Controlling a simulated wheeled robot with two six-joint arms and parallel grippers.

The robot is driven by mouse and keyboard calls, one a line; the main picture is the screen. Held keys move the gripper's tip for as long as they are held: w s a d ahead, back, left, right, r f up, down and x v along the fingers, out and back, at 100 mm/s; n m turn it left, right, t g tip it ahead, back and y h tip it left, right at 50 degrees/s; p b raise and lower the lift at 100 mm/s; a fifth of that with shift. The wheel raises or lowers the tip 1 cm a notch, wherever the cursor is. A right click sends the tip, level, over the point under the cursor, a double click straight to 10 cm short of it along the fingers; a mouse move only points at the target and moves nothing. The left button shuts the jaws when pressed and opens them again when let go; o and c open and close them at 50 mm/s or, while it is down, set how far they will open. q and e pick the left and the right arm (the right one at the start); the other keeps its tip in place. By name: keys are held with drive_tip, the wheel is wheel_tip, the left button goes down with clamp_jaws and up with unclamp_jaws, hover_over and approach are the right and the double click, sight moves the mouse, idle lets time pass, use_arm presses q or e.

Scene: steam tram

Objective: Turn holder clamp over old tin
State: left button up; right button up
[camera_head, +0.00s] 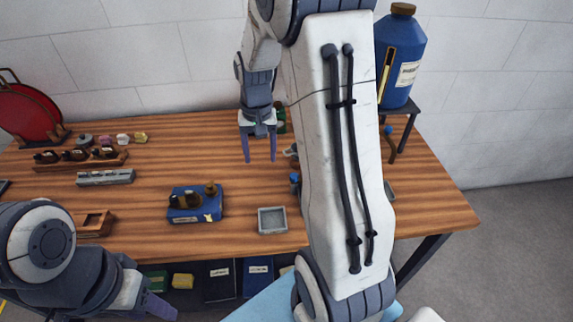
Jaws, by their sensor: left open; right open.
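I cannot tell for sure which thing is the holder clamp. A blue block with dark and brass fittings on top (196,204) sits on the wooden table left of centre. A small square grey metal tray, perhaps the old tin (272,220), sits near the front edge, right of the block. My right gripper (260,150) hangs open and empty over the back middle of the table, fingers pointing down, behind both. My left gripper (150,305) is low at the front left, below the table edge, open and partly cut off by the frame. My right arm hides part of the table.
At the left stand a red disc on a stand (27,112), a wooden rack with dark pieces (80,158), a grey bar (105,177) and a wooden box (95,223). A blue jug (400,65) stands on a raised stand at the right. Books (219,281) lie below the table front.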

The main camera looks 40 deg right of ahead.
drive_tip(key=d+f+m, duration=0.4)
drive_tip(key=d, duration=0.7)
drive_tip(key=f, duration=0.3)
drive_tip(key=f+p, duration=0.1)
drive_tip(key=f, duration=0.2)
drive_tip(key=f+p, duration=0.1)
drive_tip(key=f, duration=0.2)
drive_tip(key=shift+s+a+f, duration=0.1)
drive_tip(key=shift+s+f, duration=0.2)
drive_tip(key=shift+f, duration=0.05)
clamp_jaws()
